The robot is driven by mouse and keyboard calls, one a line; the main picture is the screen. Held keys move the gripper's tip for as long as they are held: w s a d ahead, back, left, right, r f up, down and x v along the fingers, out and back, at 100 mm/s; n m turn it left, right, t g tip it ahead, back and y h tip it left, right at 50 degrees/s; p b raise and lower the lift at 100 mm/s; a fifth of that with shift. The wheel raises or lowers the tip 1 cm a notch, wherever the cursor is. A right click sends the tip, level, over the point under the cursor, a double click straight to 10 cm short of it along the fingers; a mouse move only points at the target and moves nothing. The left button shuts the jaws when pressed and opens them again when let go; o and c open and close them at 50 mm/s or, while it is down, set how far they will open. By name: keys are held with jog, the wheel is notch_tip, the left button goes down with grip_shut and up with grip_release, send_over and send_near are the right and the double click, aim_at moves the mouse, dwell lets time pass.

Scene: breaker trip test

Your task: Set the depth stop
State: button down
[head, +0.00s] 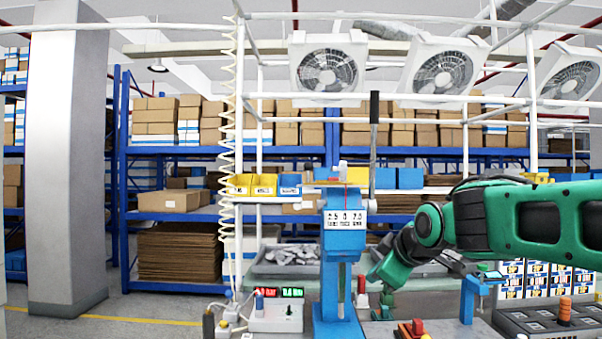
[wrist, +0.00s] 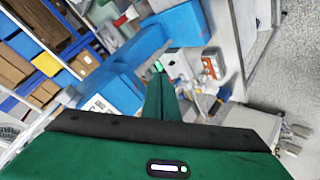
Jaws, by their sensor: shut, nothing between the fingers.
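A blue press (head: 343,270) stands at the centre of the bench, with a white number plate (head: 345,219) on its head and a tall black-handled lever (head: 374,145) at its right. No part can be picked out for certain as the depth stop. In the wrist view the blue press (wrist: 120,88) lies left of my fingers, with part of its plate (wrist: 98,105) showing. My gripper (head: 376,280) is low, just right of the press column in the head view. In the wrist view its green fingers (wrist: 161,92) are together and empty. Contact with anything cannot be told.
A white box with lit displays (head: 275,315) stands left of the press. A red-topped post (head: 361,292) is close to my gripper. A smaller blue fixture (head: 470,295) and a black control panel (head: 550,318) are at the right. Grey trays (head: 285,262) lie behind.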

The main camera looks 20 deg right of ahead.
jog(key=w+a+r+n+t+y, duration=0.2)
jog(key=w+a+r+n, duration=0.15)
jog(key=r, duration=0.45)
jog(key=w+a+r+n+t+y, duration=0.1)
jog(key=w+a+r+n+t, duration=0.15)
jog(key=a+r+n, duration=0.4)
jog(key=w+a+r+n+t+y, duration=0.1)
jog(key=w+a+r+t+y, duration=0.15)
jog(key=r, duration=0.75)
jog(key=x, duration=1)
jog(key=shift+s+d+f+t+h, duration=0.1)
jog(key=shift+s+d+t+h, duration=0.1)
jog(key=shift+d, duration=0.7)
jog(key=shift+s+d+f+t+h, duration=0.1)
jog(key=shift+d+f+h, duration=0.05)
jog(key=shift+d, duration=0.8)
